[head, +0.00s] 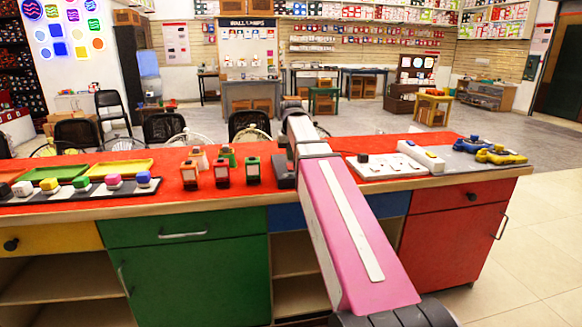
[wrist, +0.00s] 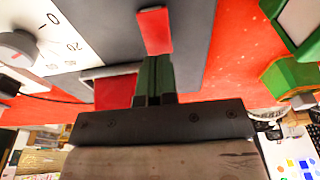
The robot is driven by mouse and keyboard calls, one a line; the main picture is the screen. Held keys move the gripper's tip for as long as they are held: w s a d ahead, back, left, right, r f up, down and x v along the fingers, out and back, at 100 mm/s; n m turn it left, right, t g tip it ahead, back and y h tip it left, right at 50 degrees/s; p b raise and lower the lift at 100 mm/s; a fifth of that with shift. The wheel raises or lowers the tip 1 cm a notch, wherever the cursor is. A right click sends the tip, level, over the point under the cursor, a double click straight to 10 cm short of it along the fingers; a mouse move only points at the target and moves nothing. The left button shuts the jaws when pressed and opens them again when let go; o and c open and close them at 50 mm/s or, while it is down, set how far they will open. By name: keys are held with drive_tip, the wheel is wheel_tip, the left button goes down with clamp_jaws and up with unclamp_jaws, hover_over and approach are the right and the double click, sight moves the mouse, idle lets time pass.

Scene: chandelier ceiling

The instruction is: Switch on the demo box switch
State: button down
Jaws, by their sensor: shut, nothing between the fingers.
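In the wrist view, a grey box face (wrist: 205,30), which looks like the demo box, carries a red switch (wrist: 153,30). A white scale panel (wrist: 75,30) with numbers and a round knob (wrist: 14,48) is at the left. My gripper (wrist: 154,62) has its dark green fingers shut together, empty. Their tips overlap the lower end of the red switch in the picture; whether they touch it I cannot tell. In the head view my arm hides the gripper and most of a dark box (head: 283,172) on the counter. The switch's on or off state is unclear.
A white panel (head: 385,165) and blue and yellow tools (head: 500,155) lie to the right. Dark chairs (head: 165,127) stand behind.

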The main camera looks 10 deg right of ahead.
sight(290, 164)
drive_tip(key=shift+r, duration=2.55)
